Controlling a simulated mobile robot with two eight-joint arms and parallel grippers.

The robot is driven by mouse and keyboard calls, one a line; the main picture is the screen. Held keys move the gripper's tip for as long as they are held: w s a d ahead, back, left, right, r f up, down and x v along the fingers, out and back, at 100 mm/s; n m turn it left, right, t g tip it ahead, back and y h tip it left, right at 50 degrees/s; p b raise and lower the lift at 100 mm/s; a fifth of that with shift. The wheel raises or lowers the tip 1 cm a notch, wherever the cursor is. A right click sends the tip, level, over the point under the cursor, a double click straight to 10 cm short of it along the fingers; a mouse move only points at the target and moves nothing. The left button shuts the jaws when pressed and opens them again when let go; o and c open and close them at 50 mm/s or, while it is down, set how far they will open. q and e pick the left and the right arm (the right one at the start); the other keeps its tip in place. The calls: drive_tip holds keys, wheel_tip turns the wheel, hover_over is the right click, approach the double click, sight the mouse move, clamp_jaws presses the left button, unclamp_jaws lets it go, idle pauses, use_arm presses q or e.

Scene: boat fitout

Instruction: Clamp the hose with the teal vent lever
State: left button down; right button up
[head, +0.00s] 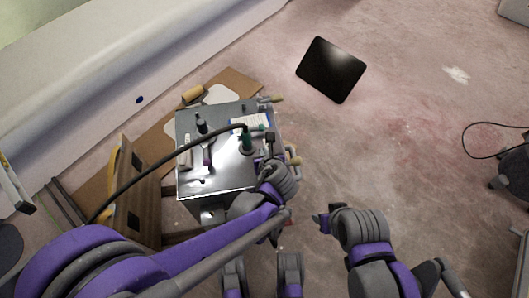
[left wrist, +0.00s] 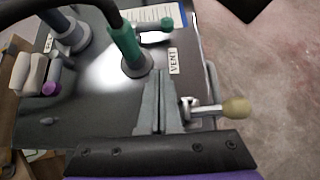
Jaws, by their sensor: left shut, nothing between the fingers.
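The black hose (head: 165,158) arches over the metal box and ends at a teal fitting (head: 246,141) on its top. In the left wrist view the hose (left wrist: 108,12) runs down to the teal fitting (left wrist: 125,45), which stands upright. The vent lever (left wrist: 152,38) is a grey arm with a teal knob (left wrist: 167,24), just behind and right of the fitting, near a VENT label (left wrist: 173,60). My left gripper (left wrist: 158,78) is shut and empty, its tips just in front of the fitting. My right gripper (head: 320,222) is off the box; its fingers are unclear.
The metal box (head: 222,178) has other fittings on top, including a grey one with a purple knob (left wrist: 49,89). A cream-knobbed handle (left wrist: 236,108) sticks out at its right side. A wooden board (head: 140,190) stands left. A black panel (head: 331,69) lies on open floor.

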use_arm(q)
drive_tip(key=b+x, duration=0.1)
drive_tip(key=x, duration=0.5)
drive_tip(key=shift+w+a+r, duration=0.1)
drive_tip(key=shift+w+r, duration=0.15)
drive_tip(key=shift+w, duration=0.3)
drive_tip(key=shift+w+r, duration=0.2)
drive_tip(key=shift+w, duration=0.35)
drive_tip(key=shift+w+r+b, duration=0.15)
drive_tip(key=shift+w+b, duration=0.15)
drive_tip(key=shift+w, duration=0.3)
